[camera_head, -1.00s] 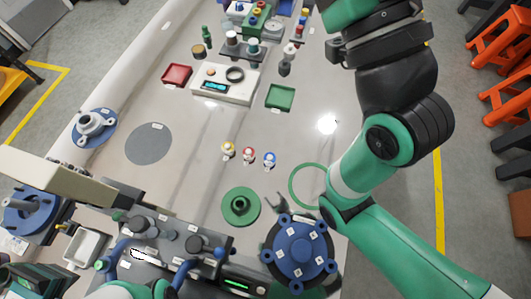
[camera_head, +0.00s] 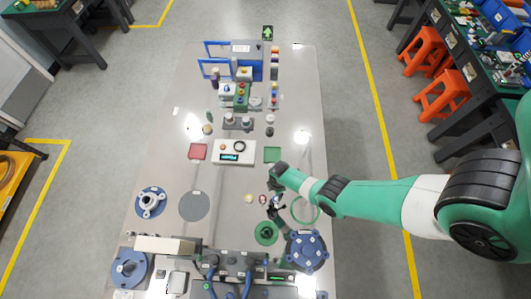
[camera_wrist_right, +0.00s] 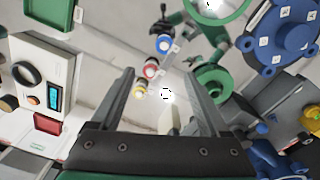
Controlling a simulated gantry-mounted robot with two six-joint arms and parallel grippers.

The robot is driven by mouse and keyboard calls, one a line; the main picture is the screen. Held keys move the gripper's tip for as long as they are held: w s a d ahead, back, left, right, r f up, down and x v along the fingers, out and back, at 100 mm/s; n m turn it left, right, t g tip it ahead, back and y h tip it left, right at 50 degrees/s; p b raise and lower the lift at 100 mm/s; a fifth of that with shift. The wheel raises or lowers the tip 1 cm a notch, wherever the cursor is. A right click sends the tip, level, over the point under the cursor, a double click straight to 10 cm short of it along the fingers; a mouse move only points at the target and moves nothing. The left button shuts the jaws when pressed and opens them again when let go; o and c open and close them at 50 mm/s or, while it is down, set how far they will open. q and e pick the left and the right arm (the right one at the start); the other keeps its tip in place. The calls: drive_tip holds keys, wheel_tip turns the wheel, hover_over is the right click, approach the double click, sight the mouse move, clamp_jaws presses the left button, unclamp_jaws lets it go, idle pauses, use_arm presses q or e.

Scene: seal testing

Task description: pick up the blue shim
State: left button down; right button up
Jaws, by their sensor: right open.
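In the right wrist view a small blue-topped piece (camera_wrist_right: 163,43) stands on the table in a row with a red-topped piece (camera_wrist_right: 151,68) and a yellow-topped piece (camera_wrist_right: 139,90). The blue one, which I take as the blue shim, lies beyond my right fingertips. My right gripper (camera_wrist_right: 161,76) is open, with nothing between its fingers. In the head view my right gripper (camera_head: 276,206) is over the table at the row's right end, where it obscures the blue piece. The red (camera_head: 263,199) and yellow (camera_head: 248,198) pieces show to its left. My left gripper is not in view.
A green flanged disc (camera_head: 265,233), a green ring (camera_head: 304,210) and a large blue flange (camera_head: 306,251) stand close to my right gripper. A white device with a display (camera_head: 234,152) and a green tray (camera_head: 272,155) lie farther back. The table left of the row is fairly clear.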

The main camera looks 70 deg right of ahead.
drive_tip(key=f+b, duration=0.8)
drive_tip(key=s+f+b, duration=0.1)
drive_tip(key=f+b, duration=0.3)
idle(0.3)
drive_tip(key=shift+f+b, duration=0.2)
drive_tip(key=shift+b, duration=0.1)
idle(0.4)
clamp_jaws()
drive_tip(key=shift+r, duration=0.1)
